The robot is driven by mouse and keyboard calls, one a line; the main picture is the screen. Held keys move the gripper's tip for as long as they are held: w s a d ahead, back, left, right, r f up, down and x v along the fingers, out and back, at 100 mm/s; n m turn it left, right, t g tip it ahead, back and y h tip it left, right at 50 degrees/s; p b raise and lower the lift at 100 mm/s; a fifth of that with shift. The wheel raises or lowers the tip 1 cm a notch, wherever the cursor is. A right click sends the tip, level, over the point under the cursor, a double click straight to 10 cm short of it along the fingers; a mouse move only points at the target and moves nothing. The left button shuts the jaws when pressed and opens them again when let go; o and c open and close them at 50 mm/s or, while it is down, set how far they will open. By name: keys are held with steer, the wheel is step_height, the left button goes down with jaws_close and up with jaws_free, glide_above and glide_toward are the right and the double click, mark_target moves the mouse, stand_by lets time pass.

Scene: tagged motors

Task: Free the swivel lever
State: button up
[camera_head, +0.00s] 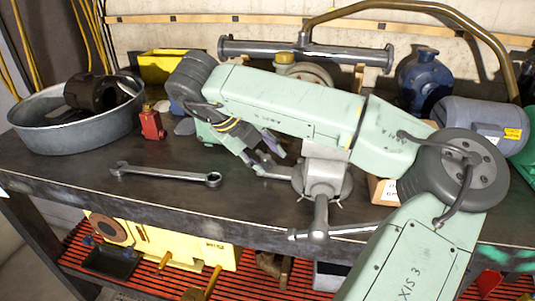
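A grey bench vise (321,180) stands near the front of the dark bench, with a bar handle (319,218) hanging at its front. A slim grey lever-like part (274,172) sticks out to the left from the vise's lower side; I take it for the swivel lever, though it is small and partly hard to make out. My gripper (268,158) points down and right just above and left of this part. Its two fingers look apart with nothing visible between them. I cannot tell whether a fingertip touches the lever. My green arm hides the vise's upper back.
A wrench (166,174) lies on the bench, left of the gripper. A yellow bin (163,66), blue pump (426,78) and grey motor (480,121) stand at the back. Bare bench lies around the wrench.

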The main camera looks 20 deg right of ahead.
steer(key=shift+w+d+f, duration=0.1)
steer(key=shift+d+f, duration=0.25)
steer(key=shift+f, duration=0.25)
steer(key=shift+c, duration=0.5)
jaws_close()
